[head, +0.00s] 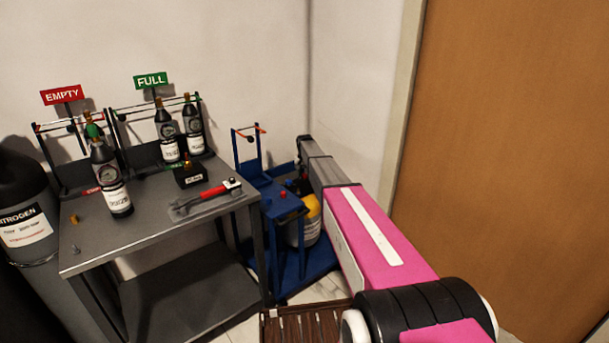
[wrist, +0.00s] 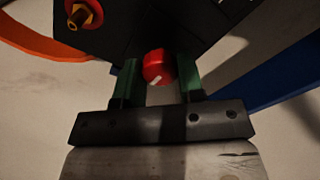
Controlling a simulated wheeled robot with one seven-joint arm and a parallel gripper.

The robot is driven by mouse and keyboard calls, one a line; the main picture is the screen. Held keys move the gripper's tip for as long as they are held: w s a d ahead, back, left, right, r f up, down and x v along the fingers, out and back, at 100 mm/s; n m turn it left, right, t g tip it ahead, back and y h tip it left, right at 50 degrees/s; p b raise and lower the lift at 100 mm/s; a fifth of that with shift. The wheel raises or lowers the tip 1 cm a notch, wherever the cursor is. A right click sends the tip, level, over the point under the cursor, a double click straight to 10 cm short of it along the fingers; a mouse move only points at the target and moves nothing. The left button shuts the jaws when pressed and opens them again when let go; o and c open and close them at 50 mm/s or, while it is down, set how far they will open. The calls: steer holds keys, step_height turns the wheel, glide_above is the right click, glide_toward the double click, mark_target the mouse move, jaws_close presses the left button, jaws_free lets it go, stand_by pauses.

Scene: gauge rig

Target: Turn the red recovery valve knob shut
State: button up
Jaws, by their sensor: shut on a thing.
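The red valve knob (wrist: 158,67) sits between the two green fingers of my gripper (wrist: 158,72) in the wrist view. The fingers are shut on its sides, and a small white mark shows on its face. The knob is on a dark block (wrist: 165,30). In the head view, a blue wheeled rig (head: 290,212) stands right of the workbench, with a small red spot (head: 283,195) on it. My arm reaches down to the rig and hides part of it. My gripper's fingers cannot be made out in the head view.
A brass fitting with a red ring (wrist: 83,14) is close by at upper left in the wrist view, with an orange hose (wrist: 35,42) beside it. The grey workbench (head: 130,245) holds bottles and a red-handled wrench (head: 214,192). A wooden door (head: 510,140) is at right.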

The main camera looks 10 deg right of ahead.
mark_target(305, 174)
steer(key=o, duration=0.9)
step_height(305, 174, up, 11)
steer(key=shift+f, duration=0.1)
steer(key=shift+s, duration=0.15)
